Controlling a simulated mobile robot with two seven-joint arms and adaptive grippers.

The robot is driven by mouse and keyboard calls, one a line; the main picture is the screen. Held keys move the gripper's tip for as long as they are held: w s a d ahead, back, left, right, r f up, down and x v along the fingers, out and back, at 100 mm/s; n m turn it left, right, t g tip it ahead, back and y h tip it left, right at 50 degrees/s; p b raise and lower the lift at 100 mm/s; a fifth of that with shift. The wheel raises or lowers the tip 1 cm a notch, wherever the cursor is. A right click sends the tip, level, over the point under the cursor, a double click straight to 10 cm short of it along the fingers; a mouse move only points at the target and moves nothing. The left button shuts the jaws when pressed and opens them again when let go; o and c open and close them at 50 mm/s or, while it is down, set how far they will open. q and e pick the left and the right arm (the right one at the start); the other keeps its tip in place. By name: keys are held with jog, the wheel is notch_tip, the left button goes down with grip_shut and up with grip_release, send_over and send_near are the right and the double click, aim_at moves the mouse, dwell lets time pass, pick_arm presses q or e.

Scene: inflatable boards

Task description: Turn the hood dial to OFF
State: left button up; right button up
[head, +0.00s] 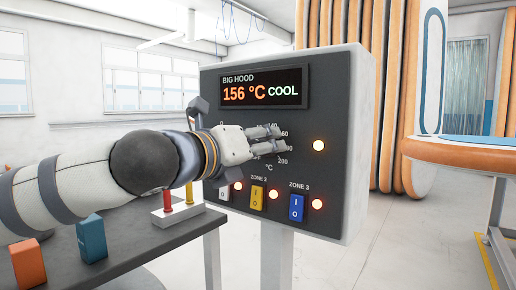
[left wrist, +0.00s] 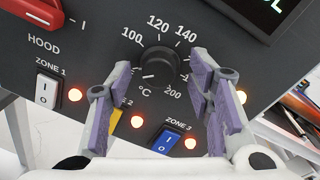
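The black round dial (left wrist: 160,65) sits on the dark control panel (head: 335,100), inside a printed scale marked in °C up to 200. My left gripper (head: 278,139) is in front of it and mostly hides it in the head view. In the left wrist view the gripper (left wrist: 160,78) is open, with one purple-padded finger on each side of the dial. I cannot tell whether the pads touch it. A red handle (left wrist: 36,12) labelled HOOD is at the upper left, partly cut off; no OFF mark is readable. My right gripper is not in view.
The display (head: 264,87) reads BIG HOOD, 156 °C, COOL. Below the dial are white (left wrist: 46,91), yellow (head: 257,197) and blue (head: 296,207) switches with lit lamps. A dark table (head: 130,247) with coloured blocks is left; an orange-edged board table (head: 455,152) is right.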

pick_arm(q)
jog(key=v, duration=1.2)
